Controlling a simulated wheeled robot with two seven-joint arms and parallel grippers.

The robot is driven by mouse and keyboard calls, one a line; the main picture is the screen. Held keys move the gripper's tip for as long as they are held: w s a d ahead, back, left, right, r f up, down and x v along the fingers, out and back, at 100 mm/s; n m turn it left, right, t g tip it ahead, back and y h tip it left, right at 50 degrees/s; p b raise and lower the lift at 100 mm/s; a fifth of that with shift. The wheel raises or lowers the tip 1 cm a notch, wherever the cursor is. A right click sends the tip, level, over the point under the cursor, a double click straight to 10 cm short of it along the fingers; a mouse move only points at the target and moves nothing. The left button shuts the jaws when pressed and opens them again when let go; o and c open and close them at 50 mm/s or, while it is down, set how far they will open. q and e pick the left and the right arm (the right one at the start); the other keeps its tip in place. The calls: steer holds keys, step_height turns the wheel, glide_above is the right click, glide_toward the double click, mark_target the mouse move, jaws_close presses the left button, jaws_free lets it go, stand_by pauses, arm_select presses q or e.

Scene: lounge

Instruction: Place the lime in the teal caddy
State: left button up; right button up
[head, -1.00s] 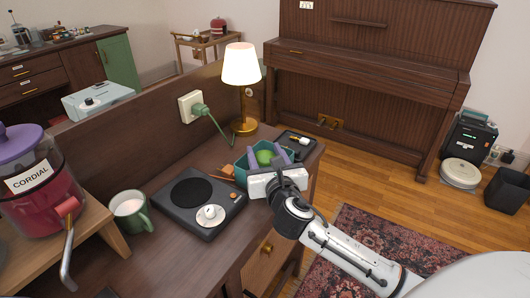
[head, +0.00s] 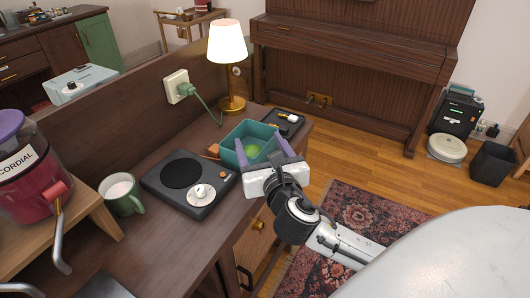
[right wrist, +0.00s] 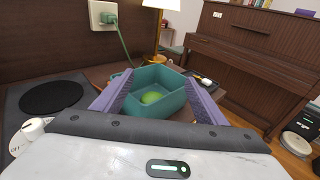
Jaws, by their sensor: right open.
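The teal caddy (head: 238,134) stands on the dark wooden cabinet top, between the black hot plate and the lamp. The green lime (head: 252,151) lies inside it, on the caddy's floor; the right wrist view also shows the lime (right wrist: 152,98) in the caddy (right wrist: 160,76). My right gripper (head: 263,150) is at the caddy's near side. Its two purple fingers are spread apart with nothing between them that they grip. The lime is apart from both fingers. My left gripper is not in view.
A black hot plate (head: 158,181) with a white knob is left of the caddy. A lamp (head: 227,45) and a black tray (head: 283,122) stand behind it. A green mug (head: 123,198) and a cordial dispenser (head: 30,185) are at left.

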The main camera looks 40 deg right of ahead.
steer(key=v, duration=0.5)
steer(key=shift+r, duration=0.1)
steer(key=shift+d, duration=0.1)
